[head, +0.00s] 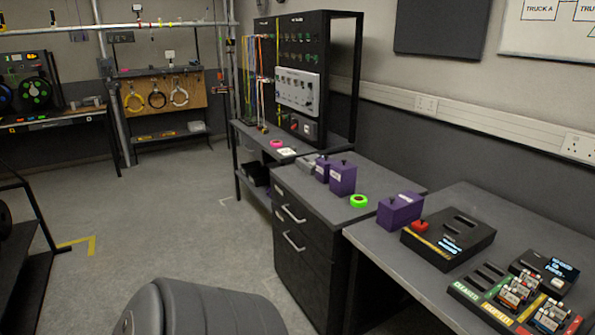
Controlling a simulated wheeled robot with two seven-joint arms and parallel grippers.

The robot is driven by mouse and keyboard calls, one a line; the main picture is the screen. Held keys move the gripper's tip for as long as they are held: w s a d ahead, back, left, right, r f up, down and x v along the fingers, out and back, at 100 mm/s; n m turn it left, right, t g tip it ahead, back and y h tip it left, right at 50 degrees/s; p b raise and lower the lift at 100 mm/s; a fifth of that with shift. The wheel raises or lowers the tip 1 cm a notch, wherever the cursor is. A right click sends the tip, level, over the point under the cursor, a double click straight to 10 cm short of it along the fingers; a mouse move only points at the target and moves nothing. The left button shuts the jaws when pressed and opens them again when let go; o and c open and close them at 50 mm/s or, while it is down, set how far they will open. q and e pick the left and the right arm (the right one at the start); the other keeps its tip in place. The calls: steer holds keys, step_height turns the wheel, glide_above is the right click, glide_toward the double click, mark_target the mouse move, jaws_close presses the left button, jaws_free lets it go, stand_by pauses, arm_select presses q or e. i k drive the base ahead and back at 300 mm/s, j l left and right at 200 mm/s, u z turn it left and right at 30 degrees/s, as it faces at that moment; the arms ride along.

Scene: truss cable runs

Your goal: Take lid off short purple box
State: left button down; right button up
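Three purple boxes stand in a row along the worktops. The tall purple box (342,180) has a dark knob on top and a pale label on its front. A second purple box (322,169) stands behind it, partly hidden, also with a dark top piece. The third purple box (400,212), lower and wider, sits at the left end of the right-hand table, with a light label on top. It looks like the short one, and its top appears closed. Neither of my grippers is in view.
A green tape roll (359,201) lies between the boxes on the drawer cabinet (300,215). A black device with a red button (448,240) sits close to the wide box. Battery trays (515,292) fill the table's front right. Open floor (170,230) lies left of the cabinet.

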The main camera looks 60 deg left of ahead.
mark_target(325, 160)
steer(key=u, duration=1.95)
steer(key=i+j+z, duration=0.15)
steer(key=i, duration=0.2)
steer(key=i+j+z, duration=0.1)
steer(key=i, duration=0.3)
